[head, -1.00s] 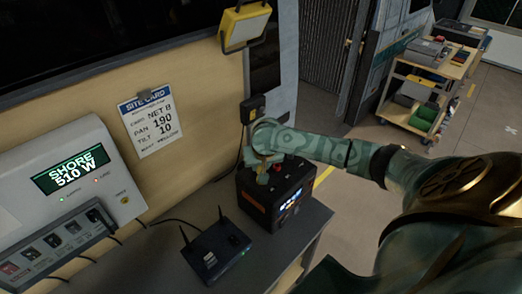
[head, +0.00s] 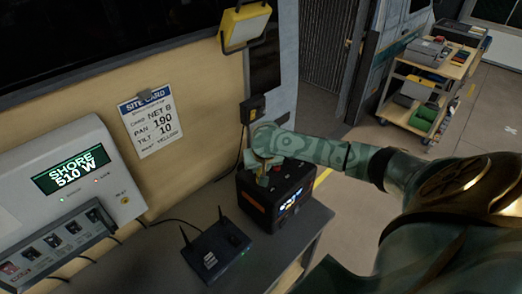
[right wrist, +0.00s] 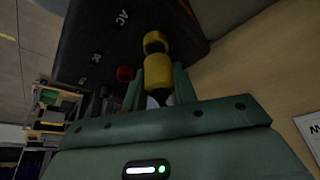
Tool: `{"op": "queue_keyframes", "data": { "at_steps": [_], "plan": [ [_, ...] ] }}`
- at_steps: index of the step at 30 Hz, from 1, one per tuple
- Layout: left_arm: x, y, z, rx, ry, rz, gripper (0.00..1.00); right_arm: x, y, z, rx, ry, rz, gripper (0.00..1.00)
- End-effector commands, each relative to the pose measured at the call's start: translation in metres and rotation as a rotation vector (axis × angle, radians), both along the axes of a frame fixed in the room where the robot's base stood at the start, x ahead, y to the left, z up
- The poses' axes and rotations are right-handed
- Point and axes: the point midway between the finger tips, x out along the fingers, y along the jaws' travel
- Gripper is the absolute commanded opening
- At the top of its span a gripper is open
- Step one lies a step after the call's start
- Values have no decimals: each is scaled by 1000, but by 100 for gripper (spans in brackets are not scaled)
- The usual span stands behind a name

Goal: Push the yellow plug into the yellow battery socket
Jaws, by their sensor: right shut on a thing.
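The battery (head: 262,212) is a black box with orange trim and a lit front display, standing on the grey bench. My right gripper (head: 264,176) is at its top, coming from the right. In the right wrist view my right gripper (right wrist: 158,88) is shut on the yellow plug (right wrist: 158,73). The yellow socket (right wrist: 155,40) is a ring with a dark opening on the battery's face, just beyond the plug's tip and roughly in line with it. I cannot tell whether plug and socket touch. A red socket (right wrist: 125,73) is beside them. My left gripper is out of view.
A black router (head: 214,252) with antennas stands left of the battery. A wall unit (head: 70,170) reads SHORE 510 W, and a site card (head: 150,122) hangs beside it. A yellow lamp (head: 245,25) is above. A loaded cart (head: 425,85) stands at the back right.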

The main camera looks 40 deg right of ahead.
Motion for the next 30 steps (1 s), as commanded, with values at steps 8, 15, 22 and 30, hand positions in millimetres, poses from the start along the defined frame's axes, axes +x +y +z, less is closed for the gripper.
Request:
{"op": "queue_keyframes", "data": {
  "at_steps": [8, 15, 22, 30],
  "plan": [
    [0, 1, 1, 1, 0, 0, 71, 0, 0, -6, 0, 1, 0, 1],
    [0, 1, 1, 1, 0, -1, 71, 0, 0, -11, 0, 0, 1, 1],
    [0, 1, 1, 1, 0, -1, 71, 0, 0, -17, 0, 1, 0, 1],
    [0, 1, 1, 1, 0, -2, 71, 0, 0, -18, 0, 0, 0, 53]
  ]
}}
